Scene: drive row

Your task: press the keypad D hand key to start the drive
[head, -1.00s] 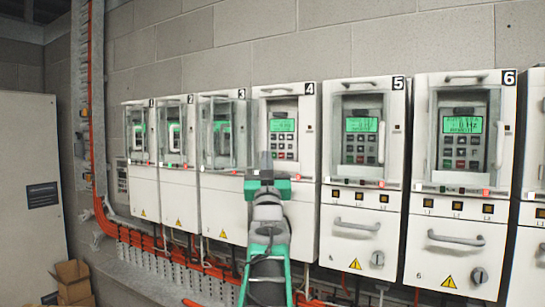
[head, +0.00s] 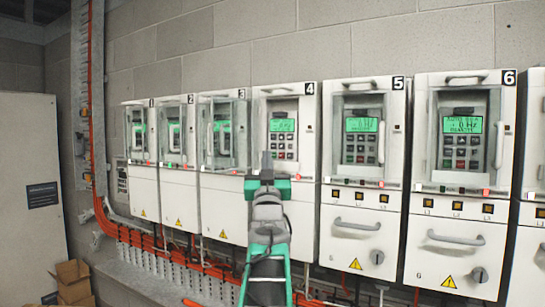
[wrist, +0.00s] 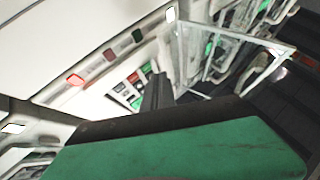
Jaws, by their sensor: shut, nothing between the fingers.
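Several white drive cabinets stand in a row, numbered 1 to 6; I see no letter D on any. The keypad on drive 4 (head: 283,135) has a green display above small dark and red keys. My gripper (head: 267,161) is shut and empty, pointing up in front of the lower left part of drive 4. In the wrist view the dark fingers (wrist: 157,92) overlap the view of a keypad with black, red and green keys (wrist: 131,88). I cannot tell whether the fingertips touch anything, or which key is the hand key.
Clear covers with handles stand over other keypads, such as drive 3 (head: 224,133), drive 5 (head: 362,133) and drive 6 (head: 463,134). In the wrist view an open clear cover frame (wrist: 235,40) stands beside the fingers. Orange cables (head: 150,243) run below; a cardboard box (head: 72,283) sits lower left.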

